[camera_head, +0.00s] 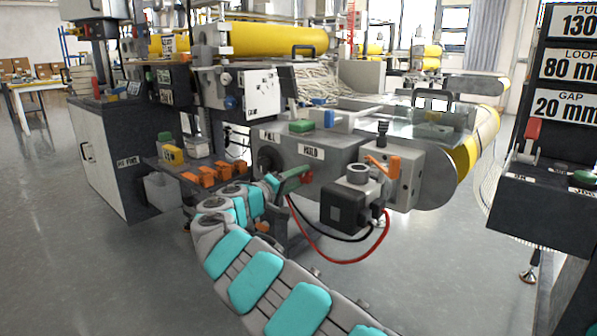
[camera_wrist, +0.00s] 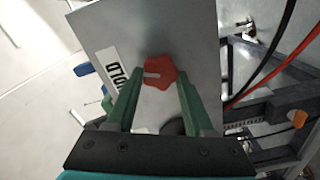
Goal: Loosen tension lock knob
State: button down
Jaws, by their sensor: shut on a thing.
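The red lobed knob (camera_wrist: 160,72) is mounted on a grey metal panel (camera_wrist: 195,35), beside a white label reading HOLD (camera_wrist: 117,72). A slot shows in the knob's left side. My gripper (camera_wrist: 160,84) has its two green fingers on either side of the knob and is shut on it. The knob's rear and shaft are hidden.
A black motor box (camera_head: 345,207) with red and black cables hangs to the right of my gripper. An orange lever (camera_head: 383,164) is above it. Orange blocks (camera_head: 214,174) sit on a shelf to the left. Open floor lies at the lower left.

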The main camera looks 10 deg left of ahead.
jog(key=shift+n+p, duration=1.35)
jog(key=shift+n, duration=0.85)
jog(key=shift+a, duration=0.1)
jog(key=shift+c, duration=1.4)
grip_release()
jog(key=v, duration=0.7)
jog(key=shift+s+a+b, duration=0.15)
jog(key=shift+s+b, duration=0.2)
jog(key=shift+b, duration=0.05)
jog(key=shift+f, duration=0.1)
